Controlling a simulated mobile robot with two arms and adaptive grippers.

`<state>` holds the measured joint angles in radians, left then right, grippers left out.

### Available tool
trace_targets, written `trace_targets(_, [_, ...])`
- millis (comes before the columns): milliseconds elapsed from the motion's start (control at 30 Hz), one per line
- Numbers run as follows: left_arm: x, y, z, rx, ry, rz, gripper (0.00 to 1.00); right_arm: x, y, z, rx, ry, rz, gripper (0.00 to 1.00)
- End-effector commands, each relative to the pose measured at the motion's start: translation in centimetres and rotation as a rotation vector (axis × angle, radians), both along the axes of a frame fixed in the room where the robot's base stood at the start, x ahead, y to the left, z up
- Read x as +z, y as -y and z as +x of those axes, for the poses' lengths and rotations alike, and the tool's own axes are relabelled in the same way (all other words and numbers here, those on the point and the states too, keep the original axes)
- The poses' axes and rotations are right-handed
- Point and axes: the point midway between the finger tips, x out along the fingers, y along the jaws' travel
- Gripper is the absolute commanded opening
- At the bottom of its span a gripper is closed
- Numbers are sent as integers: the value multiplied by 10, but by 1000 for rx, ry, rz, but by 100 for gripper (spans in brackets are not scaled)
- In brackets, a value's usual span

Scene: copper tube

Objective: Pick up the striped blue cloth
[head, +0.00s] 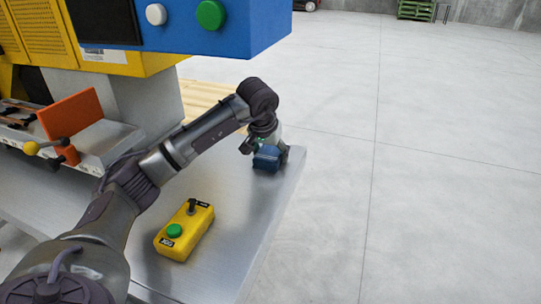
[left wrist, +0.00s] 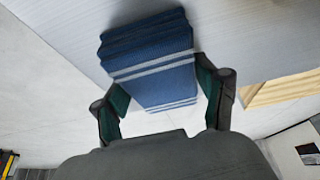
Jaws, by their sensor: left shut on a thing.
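The striped blue cloth (head: 267,158) is a folded blue bundle at the far right corner of the metal table (head: 226,252) in the head view. In the left wrist view the cloth (left wrist: 150,58) shows white stripes across it and sits between the two fingers. My left gripper (head: 266,151) is shut on the cloth, and its fingers also show in the left wrist view (left wrist: 163,98), one on each side of the cloth. Whether the cloth touches the table is hard to tell. My right gripper is not in view.
A yellow control box (head: 186,231) with a green button lies on the table below my left arm. A blue and yellow machine (head: 180,25) stands at upper left, with an orange plate (head: 70,113) on its bed. Open concrete floor (head: 440,190) lies to the right.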

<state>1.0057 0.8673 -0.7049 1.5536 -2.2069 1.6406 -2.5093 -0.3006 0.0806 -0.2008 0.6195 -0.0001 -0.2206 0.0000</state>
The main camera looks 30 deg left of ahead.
Motion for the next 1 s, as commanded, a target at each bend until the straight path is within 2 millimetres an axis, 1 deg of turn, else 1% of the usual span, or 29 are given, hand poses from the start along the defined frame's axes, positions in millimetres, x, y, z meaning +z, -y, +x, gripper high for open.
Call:
trace_targets(167, [0,0,0,0,0,0,38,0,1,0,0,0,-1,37])
trace_targets(333, [5,0,0,0,0,-1,38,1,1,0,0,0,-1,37])
trace_targets(467, [20,-1,1,1,4,1,38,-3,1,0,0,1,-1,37])
trace_targets(600, [41,-1,1,1,6,1,38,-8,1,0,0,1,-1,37])
trace_targets(633, [41,-4,-3,3,3,3,38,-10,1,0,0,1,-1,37])
trace_targets(767, [37,-20,-29,4,1,5,38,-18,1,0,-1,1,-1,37])
trace_targets(867, [37,-34,-51,5,1,6,38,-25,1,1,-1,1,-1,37])
trace_targets(1000, [36,-55,-85,6,-1,7,38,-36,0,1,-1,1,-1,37])
